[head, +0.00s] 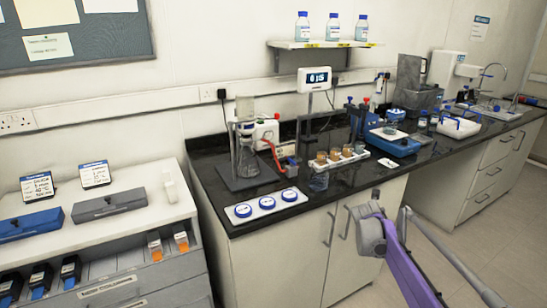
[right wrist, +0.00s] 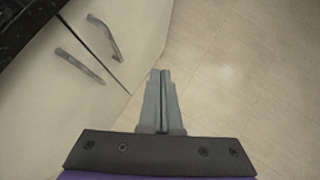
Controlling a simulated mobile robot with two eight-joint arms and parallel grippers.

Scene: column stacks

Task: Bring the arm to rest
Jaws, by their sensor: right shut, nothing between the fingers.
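My right arm, purple and grey, comes in from the lower right of the head view and stands in front of the bench cupboards. Its fingers cannot be made out clearly in that view. In the right wrist view my right gripper (right wrist: 160,75) is shut, with its two grey fingers together and nothing between them. It hangs over the tiled floor, apart from the cupboard doors at the left. My left gripper is not in view.
The black bench top (head: 222,216) carries a white strip with blue discs (head: 266,206), a flask (head: 247,160), a rack of brown-topped vials (head: 341,157) and a blue device (head: 392,143). Cupboard handles (right wrist: 80,66) stick out near the gripper. Floor (right wrist: 235,75) is clear.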

